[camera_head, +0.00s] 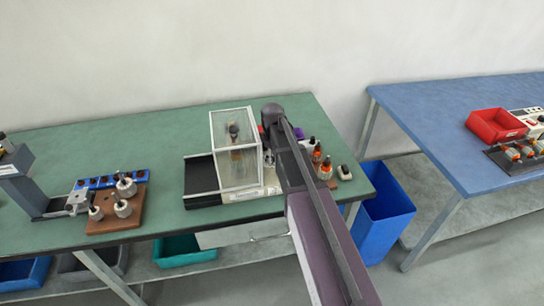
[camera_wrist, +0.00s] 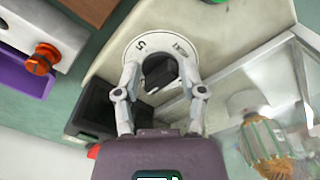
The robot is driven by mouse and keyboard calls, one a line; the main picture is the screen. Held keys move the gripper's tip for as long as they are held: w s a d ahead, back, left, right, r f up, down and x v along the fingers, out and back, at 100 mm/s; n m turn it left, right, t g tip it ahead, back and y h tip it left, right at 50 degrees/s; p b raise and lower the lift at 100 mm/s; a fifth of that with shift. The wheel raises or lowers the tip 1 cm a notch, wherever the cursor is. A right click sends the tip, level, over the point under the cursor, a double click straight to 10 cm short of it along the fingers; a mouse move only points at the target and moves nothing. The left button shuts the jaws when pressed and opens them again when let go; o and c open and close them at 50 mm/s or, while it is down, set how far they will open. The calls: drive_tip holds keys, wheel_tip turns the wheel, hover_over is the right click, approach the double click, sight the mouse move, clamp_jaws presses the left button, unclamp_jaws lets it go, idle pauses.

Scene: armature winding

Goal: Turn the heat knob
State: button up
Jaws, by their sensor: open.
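In the wrist view, the dark round heat knob (camera_wrist: 160,72) sits at the centre of a white dial plate (camera_wrist: 133,50) with dark printed marks on a cream machine body. The lettering is too small to read surely. My gripper (camera_wrist: 159,72) is open, with one pale finger on the left of the knob and one on the right. I cannot tell whether either finger touches it. In the head view, the machine with its clear cover (camera_head: 228,160) stands on the green table, and my arm hides the knob side.
A copper-wound armature (camera_wrist: 268,148) is behind the clear cover. A wooden block (camera_head: 125,222) holds armatures at left.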

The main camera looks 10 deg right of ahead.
drive_tip(key=n, duration=0.5)
drive_tip(key=shift+w+d, duration=0.1)
drive_tip(key=shift+w, duration=0.05)
drive_tip(key=n, duration=0.5)
drive_tip(key=shift+w+n, duration=0.25)
drive_tip(key=shift+n, duration=0.05)
wheel_tip(320, 180, up, 14)
drive_tip(key=p, duration=1.4)
drive_tip(key=s+m, duration=2)
drive_tip(key=s, duration=0.1)
drive_tip(key=shift+a+r, duration=0.15)
drive_tip(key=shift+a, duration=0.2)
drive_tip(key=shift+w, duration=0.1)
idle(0.4)
drive_tip(key=w+n, duration=0.5)
drive_tip(key=w, duration=1.5)
drive_tip(key=shift+w+f, duration=0.25)
drive_tip(key=shift+a, duration=0.1)
